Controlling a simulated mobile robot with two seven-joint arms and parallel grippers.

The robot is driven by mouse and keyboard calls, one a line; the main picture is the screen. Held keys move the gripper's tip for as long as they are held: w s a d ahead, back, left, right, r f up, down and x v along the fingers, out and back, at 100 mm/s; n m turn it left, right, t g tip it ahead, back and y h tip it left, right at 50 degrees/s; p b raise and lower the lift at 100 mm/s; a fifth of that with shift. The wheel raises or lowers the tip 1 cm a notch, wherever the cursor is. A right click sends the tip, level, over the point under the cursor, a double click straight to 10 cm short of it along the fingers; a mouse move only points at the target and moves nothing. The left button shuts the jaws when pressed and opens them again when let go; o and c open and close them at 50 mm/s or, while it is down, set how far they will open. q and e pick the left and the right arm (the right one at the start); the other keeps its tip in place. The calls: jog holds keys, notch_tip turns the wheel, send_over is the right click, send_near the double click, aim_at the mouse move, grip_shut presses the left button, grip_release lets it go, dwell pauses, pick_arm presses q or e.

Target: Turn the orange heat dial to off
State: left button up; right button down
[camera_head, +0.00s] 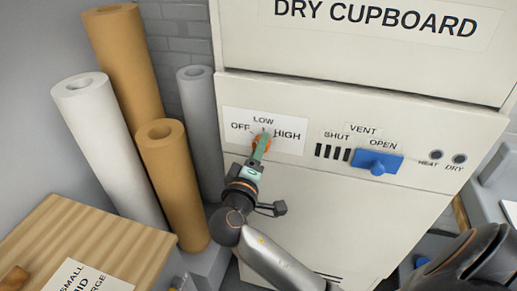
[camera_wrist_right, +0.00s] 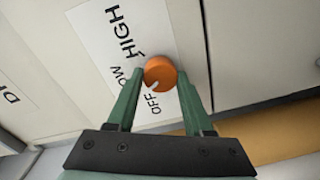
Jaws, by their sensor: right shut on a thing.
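The orange heat dial (camera_head: 257,147) is on the front panel of the dry cupboard (camera_head: 380,60), on a white label (camera_head: 287,143) reading OFF, LOW and HIGH. In the head view my right gripper (camera_head: 262,140) reaches it from below and hides much of it. In the right wrist view the dial (camera_wrist_right: 160,72) sits between the two green fingers of the right gripper (camera_wrist_right: 159,76), which are shut on its sides. The dial's pale mark points to the lower left there, toward the OFF side; its exact setting is hard to tell. My left gripper is not in view.
A blue vent slider (camera_head: 377,162) is at OPEN, right of the dial. Two round indicators marked HEAT (camera_head: 436,154) and DRY (camera_head: 459,159) are further right. Tall rolls (camera_head: 104,140) stand left of the cupboard. A wooden top (camera_head: 85,235) is at lower left.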

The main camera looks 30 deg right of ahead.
jog(key=n, duration=0.5)
jog(key=shift+n, duration=0.7)
jog(key=shift+c, duration=1.5)
grip_release()
